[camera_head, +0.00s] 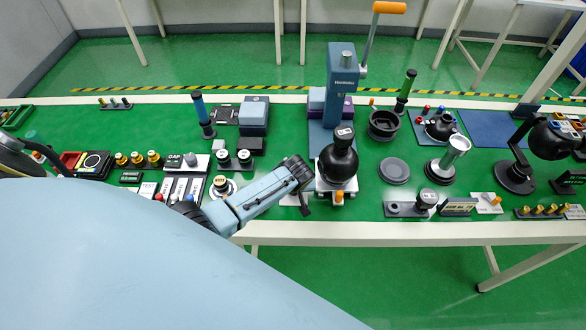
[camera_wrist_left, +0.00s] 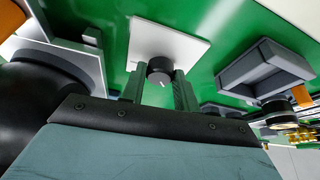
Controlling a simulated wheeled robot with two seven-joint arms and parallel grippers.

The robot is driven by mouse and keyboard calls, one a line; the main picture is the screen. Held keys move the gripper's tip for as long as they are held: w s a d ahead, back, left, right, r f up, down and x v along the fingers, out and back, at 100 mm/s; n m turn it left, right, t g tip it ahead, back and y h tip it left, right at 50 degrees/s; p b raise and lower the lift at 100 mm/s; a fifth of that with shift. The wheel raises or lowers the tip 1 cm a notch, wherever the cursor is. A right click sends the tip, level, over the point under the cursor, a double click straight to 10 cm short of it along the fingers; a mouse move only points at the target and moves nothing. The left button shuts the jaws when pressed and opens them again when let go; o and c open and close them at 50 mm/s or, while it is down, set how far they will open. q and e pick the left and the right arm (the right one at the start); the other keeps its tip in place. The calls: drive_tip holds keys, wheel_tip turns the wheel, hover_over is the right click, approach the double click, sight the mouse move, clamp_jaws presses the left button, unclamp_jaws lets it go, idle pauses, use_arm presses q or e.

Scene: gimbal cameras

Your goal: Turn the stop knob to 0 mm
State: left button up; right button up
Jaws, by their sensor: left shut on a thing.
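The stop knob (camera_wrist_left: 159,70) is a small black round knob with a white pointer line. It sits on a white plate (camera_wrist_left: 172,40) in the left wrist view. My left gripper (camera_wrist_left: 160,86) has one green-grey finger on each side of the knob and is shut on it. In the head view my left gripper (camera_head: 304,203) reaches down at the front of the table, left of the press base. The knob is hidden there behind the gripper and only a bit of the plate (camera_head: 290,200) shows. The scale markings cannot be read. My right gripper is not in view.
A blue press (camera_head: 342,85) with an orange-handled lever stands close by. A large black ball-shaped part (camera_head: 338,163) sits on its base, just right of my left gripper. A grey tray (camera_wrist_left: 262,75) is near the knob. The table's front edge (camera_head: 400,232) is close.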

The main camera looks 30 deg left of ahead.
use_arm(q)
drive_tip(key=shift+w+d+n+g+y, duration=0.1)
drive_tip(key=shift+n+g+y, duration=0.2)
drive_tip(key=shift+n, duration=0.65)
drive_tip(key=shift+d+n+g+y, duration=0.1)
drive_tip(key=shift+n+g+y, duration=0.15)
drive_tip(key=shift+n, duration=0.7)
drive_tip(key=shift+a, duration=0.1)
drive_tip(key=o, duration=1)
drive_tip(key=shift+c, duration=0.2)
drive_tip(key=shift+d+r, duration=0.2)
drive_tip(key=shift+r, duration=0.3)
drive_tip(key=p+v, duration=0.2)
drive_tip(key=v, duration=1)
drive_tip(key=shift+r, duration=0.15)
